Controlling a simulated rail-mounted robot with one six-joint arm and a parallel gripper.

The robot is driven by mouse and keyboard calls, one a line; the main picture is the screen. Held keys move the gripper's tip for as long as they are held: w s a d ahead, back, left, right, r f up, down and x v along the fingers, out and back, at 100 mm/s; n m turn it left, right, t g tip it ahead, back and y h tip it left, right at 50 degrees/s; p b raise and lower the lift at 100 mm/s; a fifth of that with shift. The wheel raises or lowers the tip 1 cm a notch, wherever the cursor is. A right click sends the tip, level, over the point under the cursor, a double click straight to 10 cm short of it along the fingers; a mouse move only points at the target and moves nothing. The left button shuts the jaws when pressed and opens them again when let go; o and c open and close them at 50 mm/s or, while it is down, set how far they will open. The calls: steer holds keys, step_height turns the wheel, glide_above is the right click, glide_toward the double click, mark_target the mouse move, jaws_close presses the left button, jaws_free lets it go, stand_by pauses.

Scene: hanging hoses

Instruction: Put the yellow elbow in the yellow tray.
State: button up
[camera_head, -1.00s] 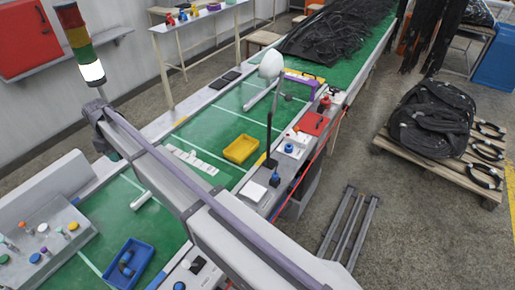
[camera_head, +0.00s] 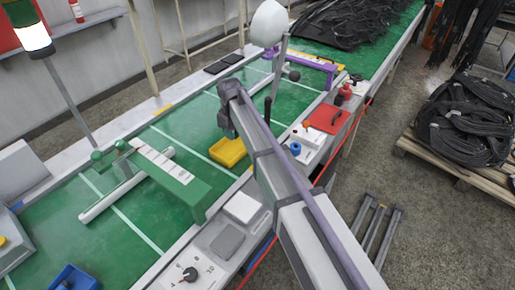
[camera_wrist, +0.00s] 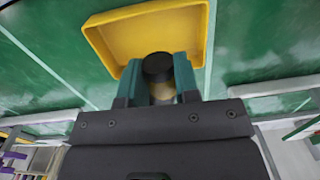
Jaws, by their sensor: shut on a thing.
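The yellow tray (camera_head: 232,153) lies on the green belt in the head view, partly hidden by my arm. It also shows at the top of the wrist view (camera_wrist: 105,38). My gripper (camera_wrist: 158,72) has its teal fingers shut on a piece with a dark round end and a yellowish part between the fingers, which looks like the yellow elbow (camera_wrist: 161,90). In the wrist view the piece overlaps the tray's near rim; its height above the tray is unclear. In the head view the held piece is hidden.
A green frame with a white labelled top (camera_head: 165,170) stands over the belt to the left. A blue tray (camera_head: 72,279) is at the lower left. A side ledge with a red pad (camera_head: 326,118) and small boxes runs to the right. Open belt lies left of the yellow tray.

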steer(key=shift+w, duration=0.1)
steer(key=shift+s+a+f, duration=0.1)
steer(key=shift+s+f, duration=0.05)
steer(key=shift+s, duration=0.05)
steer(key=b, duration=0.6)
glide_above(234, 152)
steer(key=s, duration=0.3)
step_height(234, 152, down, 6)
steer(key=shift+f, duration=0.1)
step_height(234, 152, down, 4)
steer(key=b, duration=0.4)
steer(key=shift+w, duration=0.1)
steer(key=shift+r, duration=0.4)
steer(key=shift+f, duration=0.3)
steer(key=o, duration=0.9)
steer(key=shift+r, duration=0.15)
